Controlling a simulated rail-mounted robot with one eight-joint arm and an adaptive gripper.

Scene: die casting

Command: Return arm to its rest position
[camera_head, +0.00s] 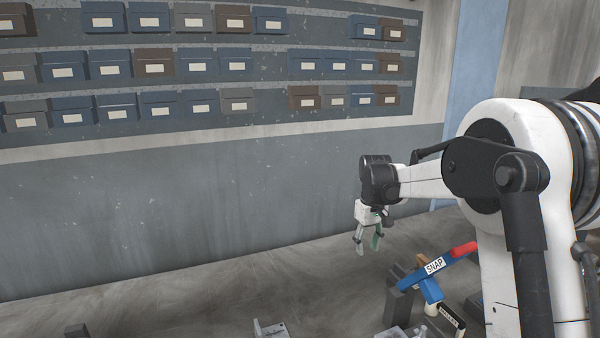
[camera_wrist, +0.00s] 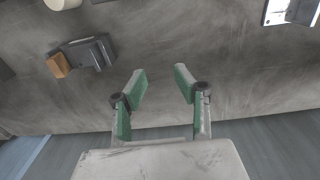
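My gripper (camera_head: 367,238) hangs pointing down from the white and black arm, above the grey worktop (camera_head: 220,295) in the head view. In the wrist view my gripper (camera_wrist: 160,84) shows two green-padded fingers spread apart with only bare worktop between them. It is open and holds nothing. The fingers appear apart from every object.
A blue piece with a red end and a SNAP label (camera_head: 435,266) leans among dark blocks below and right of my gripper. A small grey part (camera_head: 271,329) lies at the front edge. Bins (camera_head: 153,62) line the wall rack. The left worktop is mostly clear.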

